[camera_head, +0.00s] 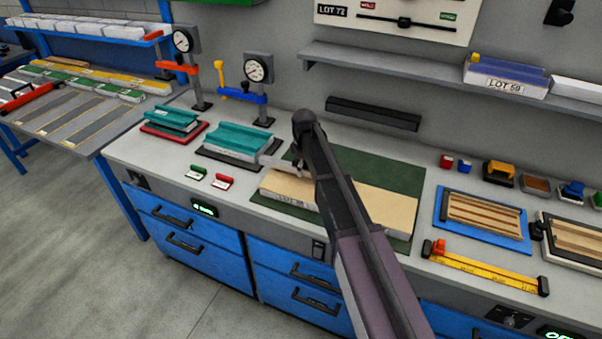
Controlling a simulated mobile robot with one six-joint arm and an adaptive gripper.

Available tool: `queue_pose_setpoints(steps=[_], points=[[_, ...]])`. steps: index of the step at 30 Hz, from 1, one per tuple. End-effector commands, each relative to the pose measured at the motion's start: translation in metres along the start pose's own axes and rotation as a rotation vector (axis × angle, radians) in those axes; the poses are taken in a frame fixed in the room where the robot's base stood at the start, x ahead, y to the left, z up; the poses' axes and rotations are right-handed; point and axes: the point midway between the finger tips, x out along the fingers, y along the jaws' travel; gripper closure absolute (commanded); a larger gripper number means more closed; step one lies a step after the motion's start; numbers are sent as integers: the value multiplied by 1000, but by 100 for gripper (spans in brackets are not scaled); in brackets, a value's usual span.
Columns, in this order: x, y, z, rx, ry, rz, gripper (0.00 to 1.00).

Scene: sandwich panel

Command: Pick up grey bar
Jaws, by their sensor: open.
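A long dark grey bar (373,114) lies along the back of the bench, close to the wall and below the shelf. It is fully in view, to the right of my arm's bent joint. My gripper (290,165) is small and partly hidden by my arm. It is open and hangs over the left part of a pale panel labelled LOT (375,203), in front of the bar and to its left. I cannot tell whether its fingertips touch the panel.
The panel lies on a dark green mat (402,172). Teal blocks (237,139) and dial gauges (257,69) stand to the left. A blue-framed tray (482,219) and a yellow rule (484,268) lie to the right. The shelf (400,64) overhangs the back.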

Motion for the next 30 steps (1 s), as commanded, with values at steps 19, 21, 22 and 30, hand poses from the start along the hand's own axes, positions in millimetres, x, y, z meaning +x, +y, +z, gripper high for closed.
queue_pose_setpoints(steps=[19,21,22,30], points=[[0,0,0,0,0,0,47],[0,0,0,-1,0,0,68],[0,0,0,-1,0,0,76],[0,0,0,-1,0,0,100]])
